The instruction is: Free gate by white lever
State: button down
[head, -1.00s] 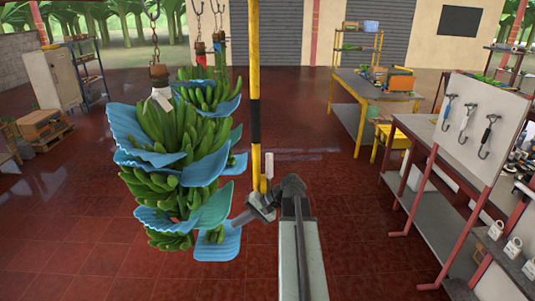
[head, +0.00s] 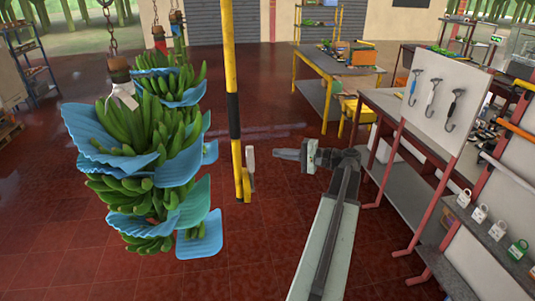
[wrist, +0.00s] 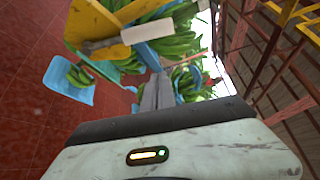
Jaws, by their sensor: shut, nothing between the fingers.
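The gate is a yellow pole with a black band (head: 231,90), hanging upright in the middle of the head view. Its white lever (head: 250,160) stands upright at the right of the pole's lower end. In the wrist view the lever (wrist: 130,36) lies across the yellow metal (wrist: 97,22), ahead and left of my fingers. My gripper (head: 276,154) is shut and empty, just right of the lever, with its fingers pointing left toward it. A small gap shows between them in the head view. The closed fingers also show in the wrist view (wrist: 157,92).
A banana bunch (head: 140,125) with blue sheets hangs from a chain left of the pole, with another behind. A board with hooked tools (head: 434,98) and a grey bench (head: 415,125) stand at the right. Red tiled floor (head: 265,225) is clear below the pole.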

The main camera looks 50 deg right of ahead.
aim_at(251, 167)
jog(key=w+a, duration=0.6)
jog(key=shift+s+f, duration=0.1)
jog(key=shift+s, duration=0.05)
dwell(0.4)
